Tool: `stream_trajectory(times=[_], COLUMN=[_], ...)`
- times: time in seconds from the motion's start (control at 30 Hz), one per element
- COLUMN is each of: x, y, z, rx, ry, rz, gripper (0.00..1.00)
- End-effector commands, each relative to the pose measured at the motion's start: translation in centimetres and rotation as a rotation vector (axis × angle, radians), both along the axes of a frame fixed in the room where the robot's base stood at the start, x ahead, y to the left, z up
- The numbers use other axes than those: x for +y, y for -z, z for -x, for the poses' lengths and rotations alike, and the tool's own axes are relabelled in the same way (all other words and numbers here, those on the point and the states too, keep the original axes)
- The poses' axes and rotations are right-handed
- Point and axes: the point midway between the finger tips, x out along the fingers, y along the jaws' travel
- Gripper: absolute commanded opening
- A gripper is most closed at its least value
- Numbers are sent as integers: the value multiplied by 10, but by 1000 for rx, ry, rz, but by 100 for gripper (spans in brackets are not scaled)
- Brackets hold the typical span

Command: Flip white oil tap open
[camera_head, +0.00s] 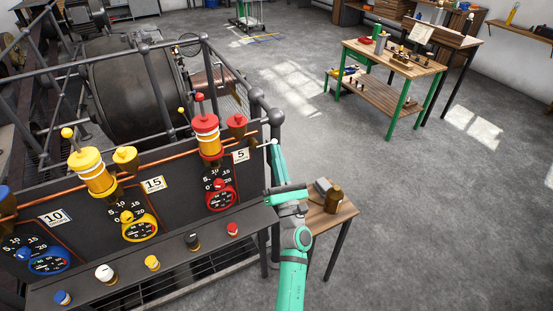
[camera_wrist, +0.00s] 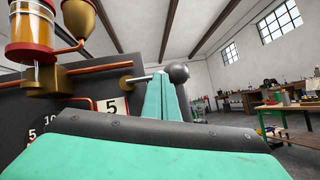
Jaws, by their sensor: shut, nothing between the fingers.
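A pale thin lever on a brass fitting, which looks like the white oil tap (camera_wrist: 141,78), sticks out sideways at the end of the copper pipe. In the head view the tap (camera_head: 266,143) is small, at the panel's right end. My gripper (camera_head: 274,150) is shut and empty, with its fingers pointing up right beside the lever. In the wrist view my teal fingers (camera_wrist: 163,92) hide the lever's outer end. I cannot tell whether they touch it.
The dark panel carries a yellow oiler (camera_head: 93,172), a red oiler (camera_head: 207,137) and gauges. A ledge with coloured caps (camera_head: 152,263) runs below. A grey railing ball (camera_wrist: 179,73) is close behind my fingers. A small wooden table (camera_head: 318,222) stands right of the panel.

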Motion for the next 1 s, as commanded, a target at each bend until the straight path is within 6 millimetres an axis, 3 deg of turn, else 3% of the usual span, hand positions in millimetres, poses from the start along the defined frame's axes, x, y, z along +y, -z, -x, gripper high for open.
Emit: stream_trajectory(times=[0.27, 0.7, 1.0], x=[-10, -35, -41], y=[20, 66, 76], z=[19, 85, 101], rx=[3, 2, 0], ry=[1, 5, 6], rz=[0, 0, 1], gripper=[0, 0, 0])
